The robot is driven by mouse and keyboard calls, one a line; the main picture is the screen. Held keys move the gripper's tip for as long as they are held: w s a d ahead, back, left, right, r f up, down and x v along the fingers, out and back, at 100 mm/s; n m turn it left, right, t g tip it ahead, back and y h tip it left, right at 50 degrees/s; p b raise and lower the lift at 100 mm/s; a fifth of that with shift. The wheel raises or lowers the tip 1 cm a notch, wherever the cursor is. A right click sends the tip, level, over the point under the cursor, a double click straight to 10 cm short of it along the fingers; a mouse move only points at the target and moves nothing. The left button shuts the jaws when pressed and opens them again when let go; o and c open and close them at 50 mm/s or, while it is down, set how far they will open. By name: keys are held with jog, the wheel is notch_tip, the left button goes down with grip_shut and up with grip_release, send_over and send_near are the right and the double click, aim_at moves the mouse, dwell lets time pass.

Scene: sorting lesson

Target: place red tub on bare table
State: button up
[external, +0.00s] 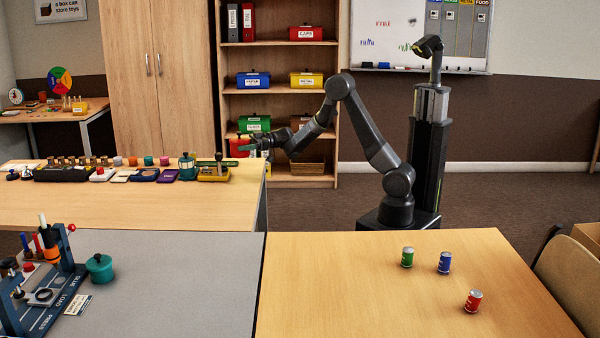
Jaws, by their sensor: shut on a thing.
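The tub looks upright and is held in the air, in front of the shelf unit. The fingers cover part of the tub. The bare table could be the right wooden table (330,290), whose left and front part is empty.
A green can (407,257), a blue can (444,262) and a red can (473,301) stand on the right table. A teal tub (99,268) and a blue press (45,290) stand on the grey table (180,280). Several teaching items line the back left table (120,208).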

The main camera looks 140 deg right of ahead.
jog(key=shift+r, duration=0.1)
jog(key=shift+f+b, duration=1.1)
jog(key=shift+f, duration=3.7)
jog(key=shift+f, duration=0.2)
jog(key=o, duration=2.1)
jog(key=shift+c, duration=0.2)
jog(key=shift+f, duration=0.1)
jog(key=p+v, duration=0.1)
jog(key=v, duration=1.2)
jog(key=shift+d+r, duration=0.2)
jog(key=shift+r, duration=0.05)
jog(key=shift+o, duration=0.4)
jog(key=shift+s+a, duration=0.2)
jog(key=shift+s, duration=0.25)
